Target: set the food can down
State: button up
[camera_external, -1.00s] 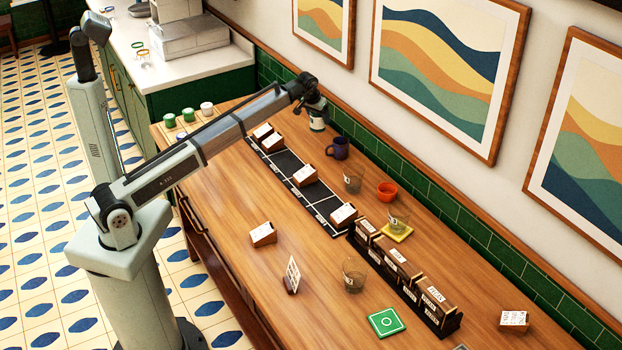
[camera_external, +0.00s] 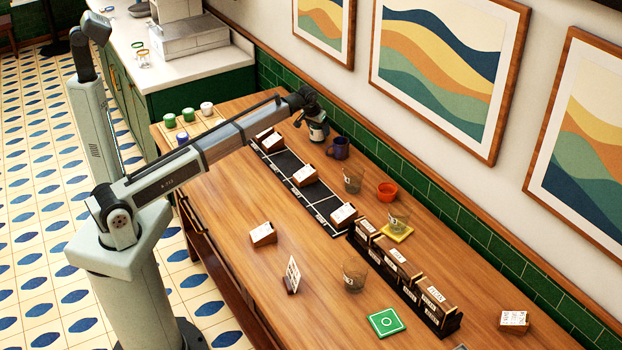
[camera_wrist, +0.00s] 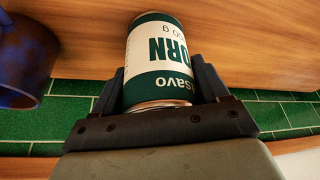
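The food can (camera_wrist: 158,58), white and dark green with "CORN"-like lettering partly cut off, lies between the two fingers of my gripper (camera_wrist: 160,85) in the wrist view. The fingers press against both its sides. In the external view the can (camera_external: 318,133) is upright below my gripper (camera_external: 315,117), at the far end of the wooden table near the tiled wall. Its base is at or very close to the tabletop; I cannot tell if it touches.
A dark blue mug (camera_external: 340,149) stands just right of the can; it also shows in the wrist view (camera_wrist: 22,62). A black divided mat (camera_external: 285,166) with several small labelled boxes lies in front. A glass (camera_external: 353,180) and orange bowl (camera_external: 387,191) stand further right.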

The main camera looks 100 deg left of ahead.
jog(key=o, duration=0.4)
jog(key=shift+r, duration=0.1)
jog(key=v, duration=1.2)
jog(key=shift+d, duration=0.1)
